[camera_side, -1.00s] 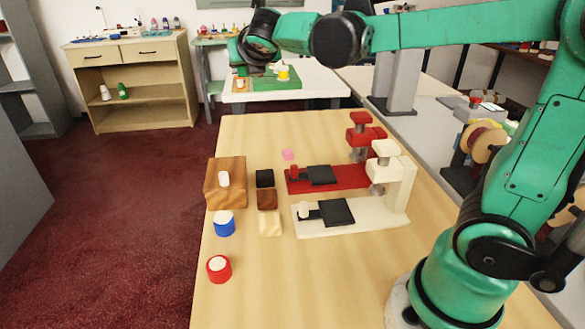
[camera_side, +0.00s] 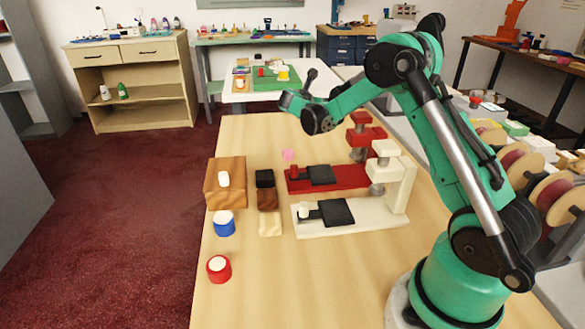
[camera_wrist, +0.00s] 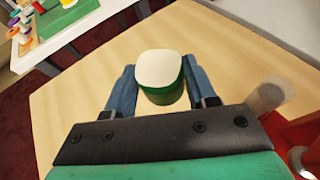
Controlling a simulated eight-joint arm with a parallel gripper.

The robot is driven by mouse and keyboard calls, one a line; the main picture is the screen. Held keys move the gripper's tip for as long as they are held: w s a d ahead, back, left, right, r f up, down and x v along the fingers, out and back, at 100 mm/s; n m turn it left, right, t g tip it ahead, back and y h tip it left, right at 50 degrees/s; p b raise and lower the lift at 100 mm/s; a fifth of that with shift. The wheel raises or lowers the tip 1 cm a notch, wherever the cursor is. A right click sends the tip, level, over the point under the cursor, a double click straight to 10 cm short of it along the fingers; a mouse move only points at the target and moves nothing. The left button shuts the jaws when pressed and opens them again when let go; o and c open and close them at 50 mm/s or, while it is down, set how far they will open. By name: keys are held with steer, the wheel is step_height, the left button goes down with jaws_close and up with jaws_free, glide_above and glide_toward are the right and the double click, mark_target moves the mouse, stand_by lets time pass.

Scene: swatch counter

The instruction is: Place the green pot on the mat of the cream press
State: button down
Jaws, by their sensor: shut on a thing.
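The green pot (camera_wrist: 162,94) with a cream top is between the two blue fingers of my gripper (camera_wrist: 159,76) in the wrist view. The fingers are shut on its sides, and the table shows below. In the side view my wrist hides the fingers, and I cannot make out the pot. The cream press (camera_side: 384,222) stands at the table's middle right. Its dark mat (camera_side: 336,212) lies bare on the base, with a cream knob at its left. My wrist is above and beyond the presses, apart from the cream press.
A red press (camera_side: 347,184) stands just behind the cream one. A wooden block (camera_side: 238,186) holding a white-topped piece, a blue pot (camera_side: 224,227), a red pot (camera_side: 219,271) and small black, brown and cream blocks lie at left. The front of the table is clear.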

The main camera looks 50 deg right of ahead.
mark_target(312, 153)
step_height(312, 153, down, 11)
steer(key=shift+f, duration=0.15)
steer(key=shift+f, duration=0.1)
stand_by(0.3)
steer(key=shift+c, duration=1.4)
jaws_free()
